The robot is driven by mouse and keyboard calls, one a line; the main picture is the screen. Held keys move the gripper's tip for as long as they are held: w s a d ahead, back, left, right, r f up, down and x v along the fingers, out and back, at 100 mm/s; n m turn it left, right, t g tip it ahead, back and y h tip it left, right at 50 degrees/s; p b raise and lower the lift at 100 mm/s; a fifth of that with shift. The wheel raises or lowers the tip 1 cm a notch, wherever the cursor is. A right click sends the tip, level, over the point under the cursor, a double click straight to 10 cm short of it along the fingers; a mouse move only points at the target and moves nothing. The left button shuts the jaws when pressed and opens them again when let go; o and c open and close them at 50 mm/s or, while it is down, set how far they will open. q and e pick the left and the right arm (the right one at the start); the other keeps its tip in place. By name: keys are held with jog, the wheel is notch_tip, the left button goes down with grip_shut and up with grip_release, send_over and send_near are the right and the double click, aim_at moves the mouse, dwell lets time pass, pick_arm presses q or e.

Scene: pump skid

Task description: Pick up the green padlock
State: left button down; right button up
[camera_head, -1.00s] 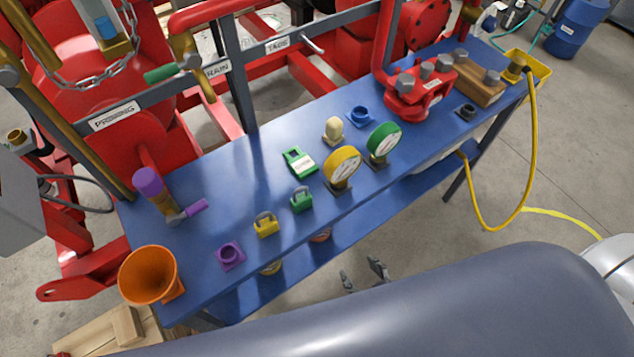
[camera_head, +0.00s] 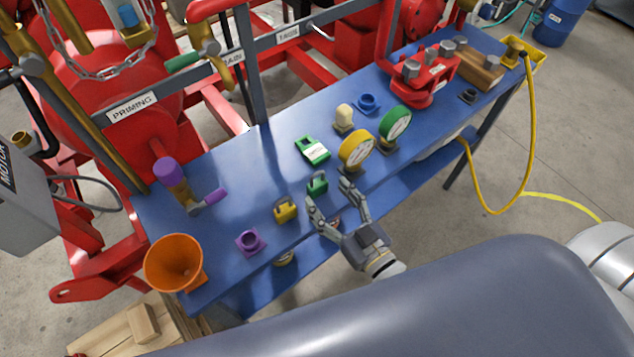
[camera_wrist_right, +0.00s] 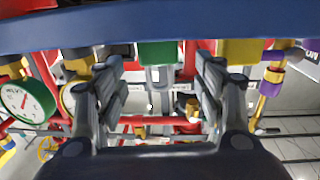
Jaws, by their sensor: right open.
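The green padlock (camera_head: 317,184) stands on the blue bench near its front edge, between the yellow padlock (camera_head: 285,209) and the yellow gauge (camera_head: 356,150). My right gripper (camera_head: 328,193) is open and empty at the bench's front edge. Its fingertips lie to either side of the green padlock in the head view. In the right wrist view the padlock's green body (camera_wrist_right: 157,52) shows ahead, between the open fingers (camera_wrist_right: 157,68). The fingers look apart from it, though the exact gap is hard to tell. My left gripper is not in view.
The yellow padlock and yellow gauge stand close beside the fingers. Red pipework stands behind.

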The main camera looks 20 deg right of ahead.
aim_at(320, 187)
jog(key=shift+w+a+r, duration=0.1)
jog(key=shift+w, duration=0.5)
jog(key=x, duration=0.1)
jog(key=p+x, duration=0.1)
jog(key=x, duration=0.2)
jog(key=shift+w+f+p, duration=0.1)
jog(key=shift+f+p, duration=0.15)
jog(key=shift+p, duration=0.05)
jog(key=c, duration=1.3)
